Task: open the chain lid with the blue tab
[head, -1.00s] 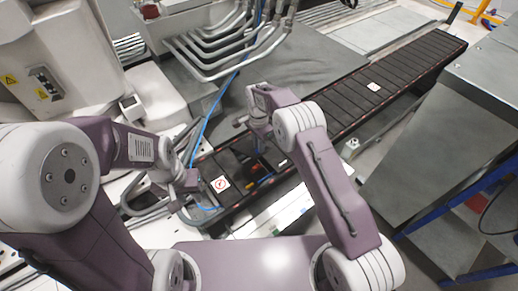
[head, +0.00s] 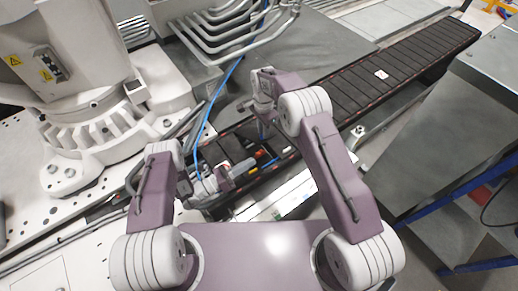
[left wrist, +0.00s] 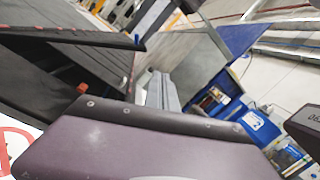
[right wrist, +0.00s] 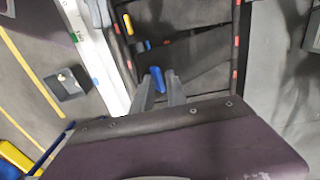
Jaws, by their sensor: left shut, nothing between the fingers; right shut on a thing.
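The dark slatted chain (head: 400,62) runs from the lower middle to the upper right in the head view. My right gripper (head: 263,128) is over its near part. In the right wrist view the right gripper (right wrist: 160,92) is shut on the blue tab (right wrist: 157,77), which shows between its fingertips. My left gripper (head: 240,168) is shut and empty, low at the chain's near end. In the left wrist view the left gripper (left wrist: 158,88) is beside dark chain plates (left wrist: 75,65); one plate stands above a dark gap. I cannot tell which lid it is.
A blue cable (head: 205,118) runs near my left gripper. Grey bent pipes (head: 215,35) stand behind. A grey metal cabinet (head: 445,130) stands at the right.

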